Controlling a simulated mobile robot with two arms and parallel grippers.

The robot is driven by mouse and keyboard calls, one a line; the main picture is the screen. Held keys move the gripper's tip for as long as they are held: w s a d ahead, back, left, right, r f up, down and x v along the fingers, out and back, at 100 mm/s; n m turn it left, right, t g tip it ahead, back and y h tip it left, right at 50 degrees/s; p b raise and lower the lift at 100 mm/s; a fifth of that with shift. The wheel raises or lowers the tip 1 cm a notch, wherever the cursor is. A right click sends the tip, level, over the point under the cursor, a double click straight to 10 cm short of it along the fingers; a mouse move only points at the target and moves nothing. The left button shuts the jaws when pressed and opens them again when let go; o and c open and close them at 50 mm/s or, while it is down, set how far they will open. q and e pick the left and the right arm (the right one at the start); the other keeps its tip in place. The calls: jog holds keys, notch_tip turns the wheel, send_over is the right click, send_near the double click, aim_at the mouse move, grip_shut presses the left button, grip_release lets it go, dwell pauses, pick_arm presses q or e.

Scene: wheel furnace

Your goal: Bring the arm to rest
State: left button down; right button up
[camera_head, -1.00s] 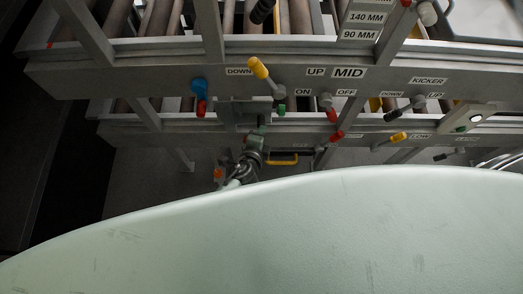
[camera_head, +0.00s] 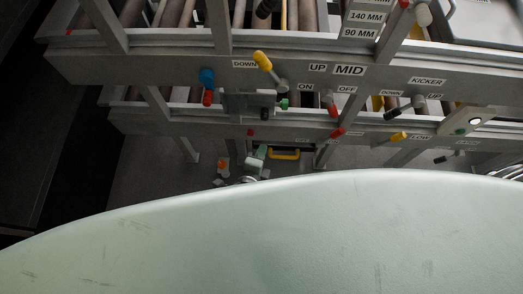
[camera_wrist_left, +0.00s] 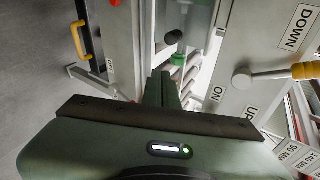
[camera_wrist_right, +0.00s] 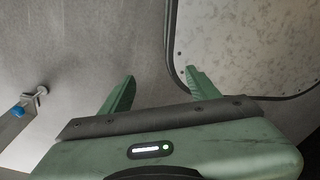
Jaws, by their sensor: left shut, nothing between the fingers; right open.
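My left gripper (camera_head: 261,152) is partly visible in the head view, below the lower rail of the machine. The pale rounded cover in front hides most of my left arm. In the left wrist view the two green fingers (camera_wrist_left: 162,90) are together with nothing between them. A green-tipped knob (camera_wrist_left: 178,59) shows just beyond the fingertips, apart from them. My right gripper (camera_wrist_right: 161,78) shows only in its own wrist view. Its fingers are apart and empty, over a grey floor and beside a pale speckled panel (camera_wrist_right: 250,45).
The furnace frame (camera_head: 190,75) crosses the head view with labelled levers, among them a yellow-tipped lever (camera_head: 262,61) by DOWN and a blue-tipped one (camera_head: 207,76). A yellow handle (camera_head: 284,155) is right of the left gripper. A blue knob (camera_wrist_right: 18,112) is left of the right gripper.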

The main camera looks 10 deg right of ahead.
dwell(0.3)
pick_arm(q)
jog(key=s+a+f+n+g+y, duration=0.2)
jog(key=s+a+f+n, duration=0.3)
jog(key=a+f, duration=0.4)
jog(key=s+a+f+n+g+y, duration=0.25)
jog(key=s+a+f+n, duration=0.45)
jog(key=f, duration=0.5)
jog(key=s+a+f+n+g, duration=0.2)
jog(key=s+a+f+n, duration=0.2)
jog(key=s+a, duration=0.3)
jog(key=s+a+f+n+g, duration=0.3)
jog(key=s+a+f+n, duration=0.2)
jog(key=s, duration=0.7)
jog(key=shift+s+a+f+y, duration=0.3)
jog(key=shift+a+y, duration=0.15)
jog(key=shift+a, duration=0.6)
